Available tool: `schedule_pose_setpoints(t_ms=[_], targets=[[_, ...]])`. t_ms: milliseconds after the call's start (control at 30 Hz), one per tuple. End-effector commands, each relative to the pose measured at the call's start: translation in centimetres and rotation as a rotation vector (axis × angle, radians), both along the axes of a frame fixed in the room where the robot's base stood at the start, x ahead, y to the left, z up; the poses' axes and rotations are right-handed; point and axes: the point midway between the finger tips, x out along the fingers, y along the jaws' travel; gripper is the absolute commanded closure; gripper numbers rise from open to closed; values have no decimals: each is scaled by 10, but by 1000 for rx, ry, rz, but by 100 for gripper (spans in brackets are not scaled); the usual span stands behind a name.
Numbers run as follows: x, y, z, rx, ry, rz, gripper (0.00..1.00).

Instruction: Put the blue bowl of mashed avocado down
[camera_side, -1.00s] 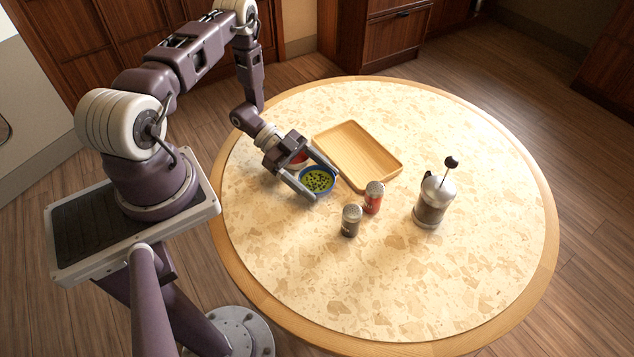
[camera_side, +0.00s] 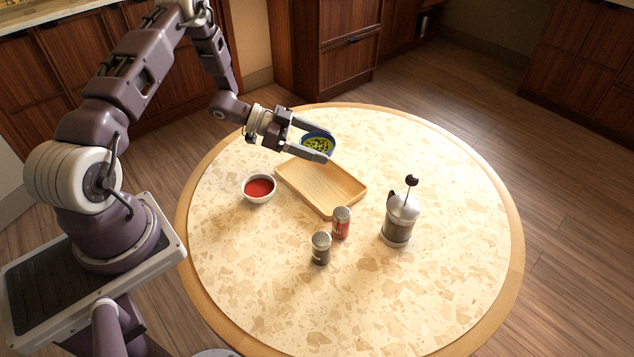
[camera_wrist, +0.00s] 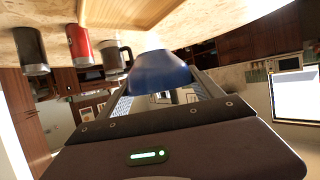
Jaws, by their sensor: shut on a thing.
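The blue bowl of mashed avocado (camera_side: 318,143), green with dark specks inside, is between the fingers of my gripper (camera_side: 311,140) at the far side of the table. My gripper is shut on it. In the side view the bowl shows just beyond the tray's back end; its height over the table is hard to tell there. In the wrist view the blue bowl (camera_wrist: 160,72) sits between the two fingers, and its contents are hidden.
A wooden tray (camera_side: 335,205) lies empty in front of the bowl. A white bowl of red sauce (camera_side: 259,189) stands left of it. A red shaker (camera_side: 341,223), a dark shaker (camera_side: 320,248) and a French press (camera_side: 400,220) stand nearer. The table's front is clear.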

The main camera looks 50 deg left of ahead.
Motion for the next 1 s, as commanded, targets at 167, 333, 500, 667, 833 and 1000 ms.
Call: schedule_pose_setpoints(t_ms=[167, 333, 500, 667, 833, 1000], targets=[[11, 3, -29, -10, -1, 32, 78], [11, 3, -60, -9, -2, 31, 78], [11, 3, -92, -7, -4, 30, 78], [11, 3, -97, -6, -6, 29, 78], [11, 3, -98, -6, -5, 30, 78], [11, 3, -100, -5, -5, 29, 7]])
